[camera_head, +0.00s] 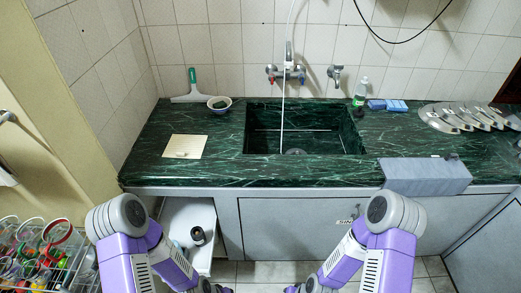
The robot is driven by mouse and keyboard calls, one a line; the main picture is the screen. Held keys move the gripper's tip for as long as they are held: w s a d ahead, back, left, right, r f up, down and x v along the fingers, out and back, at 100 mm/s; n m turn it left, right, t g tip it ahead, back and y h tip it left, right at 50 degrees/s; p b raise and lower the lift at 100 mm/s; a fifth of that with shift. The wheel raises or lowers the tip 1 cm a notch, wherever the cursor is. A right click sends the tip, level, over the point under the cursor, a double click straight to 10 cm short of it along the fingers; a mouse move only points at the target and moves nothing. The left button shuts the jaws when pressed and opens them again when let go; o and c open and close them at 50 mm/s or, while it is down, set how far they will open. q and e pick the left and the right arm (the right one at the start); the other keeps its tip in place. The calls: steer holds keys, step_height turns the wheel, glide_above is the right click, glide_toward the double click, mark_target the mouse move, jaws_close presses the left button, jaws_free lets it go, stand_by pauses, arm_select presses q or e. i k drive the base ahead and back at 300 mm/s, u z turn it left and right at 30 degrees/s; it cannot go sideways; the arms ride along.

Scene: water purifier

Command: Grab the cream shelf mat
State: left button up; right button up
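The cream shelf mat (185,146) lies flat on the left part of the dark green marble counter (225,172), left of the sink and near the front edge. It looks like a small square with a light, lined surface and a small dark mark near its middle. Nothing covers it. My two purple and grey arms come in low in the picture, below the counter front, and run out at the bottom edge. Neither gripper shows, so their fingers and anything in them are hidden.
The sunken sink (305,140) has a tap (288,67) above it. A small bowl (219,104) and a squeegee (192,88) stand behind the mat. A grey block (424,176) overhangs the front edge at right. A wire rack (45,262) is at lower left.

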mark_target(179, 145)
steer(key=z, duration=0.1)
steer(key=i, duration=0.95)
steer(key=u, duration=0.55)
